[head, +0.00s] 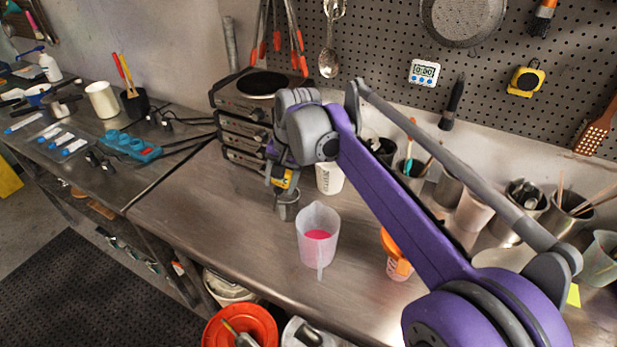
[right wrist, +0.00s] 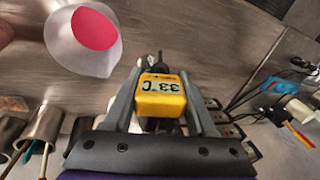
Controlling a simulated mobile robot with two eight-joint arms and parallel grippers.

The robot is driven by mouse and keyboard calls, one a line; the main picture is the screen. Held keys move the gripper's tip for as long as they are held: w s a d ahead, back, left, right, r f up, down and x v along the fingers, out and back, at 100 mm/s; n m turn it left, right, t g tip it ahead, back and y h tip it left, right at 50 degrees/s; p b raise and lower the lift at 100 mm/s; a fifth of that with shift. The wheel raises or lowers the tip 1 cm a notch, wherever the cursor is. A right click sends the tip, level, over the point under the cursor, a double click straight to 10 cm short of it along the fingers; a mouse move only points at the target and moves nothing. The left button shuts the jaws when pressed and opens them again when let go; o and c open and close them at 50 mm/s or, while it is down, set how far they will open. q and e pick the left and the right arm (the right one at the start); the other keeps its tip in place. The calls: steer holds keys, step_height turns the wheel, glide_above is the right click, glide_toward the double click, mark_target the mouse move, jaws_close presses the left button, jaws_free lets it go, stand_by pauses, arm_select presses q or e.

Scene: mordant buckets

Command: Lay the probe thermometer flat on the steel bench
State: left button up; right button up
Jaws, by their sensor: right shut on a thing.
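The probe thermometer (right wrist: 160,98) has a yellow body with a display reading 33°C. My right gripper (right wrist: 158,88) is shut on that body, which sits between its two fingers. The steel bench (head: 190,205) runs beneath. My left gripper is in neither view.
A clear jug with pink liquid (head: 318,238) stands right of the cup, and a white cup (head: 330,178) stands behind. Stacked hot plates (head: 245,115) stand at the back left. Several pots line the right side. The bench left of the steel cup is clear.

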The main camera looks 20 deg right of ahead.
arm_select(q)
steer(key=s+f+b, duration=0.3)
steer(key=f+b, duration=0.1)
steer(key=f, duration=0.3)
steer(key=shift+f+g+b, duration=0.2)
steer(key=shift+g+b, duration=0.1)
steer(key=shift+b, duration=0.1)
arm_select(e)
steer(key=w+a+f+m+t+y, duration=0.1)
steer(key=w+a+f+t+y, duration=0.3)
steer(key=a+f+t, duration=0.6)
steer(key=shift+w+a+f+m+t, duration=0.3)
steer(key=shift+w+a+f+t, duration=0.15)
steer(key=shift+w+f, duration=0.55)
steer(key=shift+w+f+b, duration=0.1)
steer(key=shift+f+b, duration=1.55)
steer(key=shift+f, duration=0.95)
arm_select(q)
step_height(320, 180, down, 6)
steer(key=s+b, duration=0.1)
steer(key=b, duration=0.1)
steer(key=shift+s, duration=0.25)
arm_select(e)
steer(key=shift+f, duration=1.75)
